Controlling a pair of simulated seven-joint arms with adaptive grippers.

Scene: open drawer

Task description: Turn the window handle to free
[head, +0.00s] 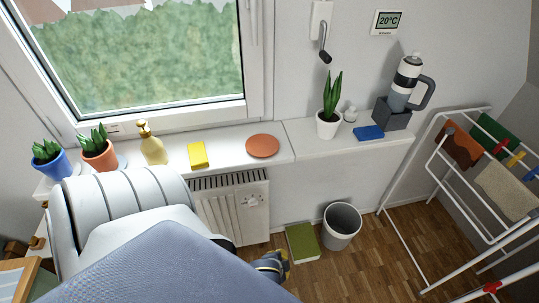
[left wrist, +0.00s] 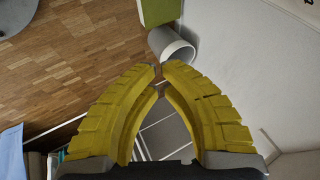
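The window handle (head: 253,22) is a slim white lever on the right side of the white window frame (head: 259,70), at the top of the head view. It seems to point down, and its upper end is cut off by the picture edge. My left gripper (head: 278,261) shows only partly in the head view, past my arm, low over the floor and well below the handle. In the left wrist view, its yellow fingers (left wrist: 160,70) arch together at the tips with nothing visible between them. My right gripper is in neither view.
Below are a radiator (head: 232,208), a bin (head: 341,226) and a green box (head: 302,242). A drying rack (head: 415,170) stands right.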

